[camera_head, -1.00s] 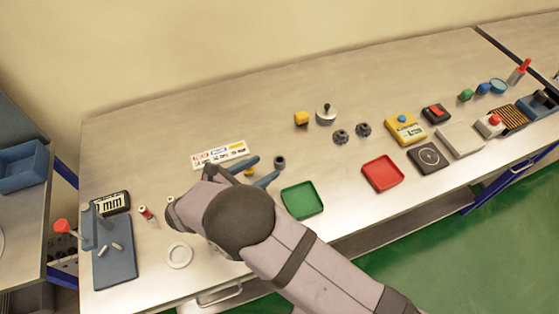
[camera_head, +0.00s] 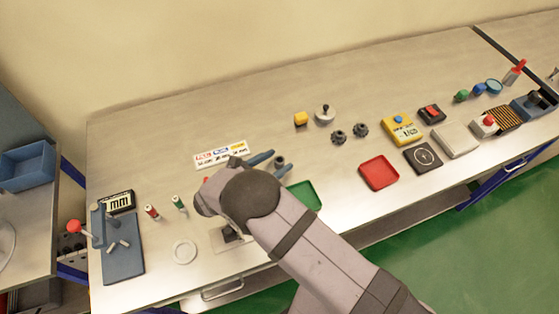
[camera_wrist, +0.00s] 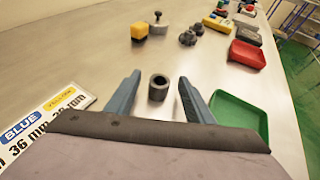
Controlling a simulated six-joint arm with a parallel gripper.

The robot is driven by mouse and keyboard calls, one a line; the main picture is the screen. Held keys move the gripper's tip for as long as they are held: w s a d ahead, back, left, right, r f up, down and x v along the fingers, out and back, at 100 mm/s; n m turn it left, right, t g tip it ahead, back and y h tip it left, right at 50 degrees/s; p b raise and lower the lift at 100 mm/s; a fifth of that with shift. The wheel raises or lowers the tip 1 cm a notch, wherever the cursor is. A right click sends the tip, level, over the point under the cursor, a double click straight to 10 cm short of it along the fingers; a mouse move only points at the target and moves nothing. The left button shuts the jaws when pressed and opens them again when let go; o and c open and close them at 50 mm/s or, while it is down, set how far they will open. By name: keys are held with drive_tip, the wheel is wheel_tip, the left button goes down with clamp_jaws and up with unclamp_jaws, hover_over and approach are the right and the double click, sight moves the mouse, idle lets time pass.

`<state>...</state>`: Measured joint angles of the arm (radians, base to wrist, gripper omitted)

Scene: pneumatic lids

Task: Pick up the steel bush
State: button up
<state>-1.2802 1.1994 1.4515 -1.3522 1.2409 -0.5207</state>
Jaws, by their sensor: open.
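The steel bush, a dark grey hollow cylinder (camera_wrist: 158,87), stands upright on the table in the wrist view. It lies between the lines of my two blue-grey fingers, near their tips and apart from both. In the head view the bush (camera_head: 280,161) shows near the fingertips, just behind the green tray. My gripper (camera_wrist: 157,82) is open and empty, and in the head view my gripper (camera_head: 279,160) also shows its fingers spread. I cannot tell exactly how high the fingers are above the table.
A green tray (camera_wrist: 238,113) is close to the right finger. A label card (camera_wrist: 40,122) lies to the left. Beyond are a yellow block (camera_wrist: 139,31), dark knobs (camera_wrist: 188,37) and a red tray (camera_wrist: 247,53). The table between the bush and these is clear.

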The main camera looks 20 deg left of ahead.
drive_tip(key=c, duration=1.2)
clamp_jaws()
drive_tip(key=shift+r, duration=0.15)
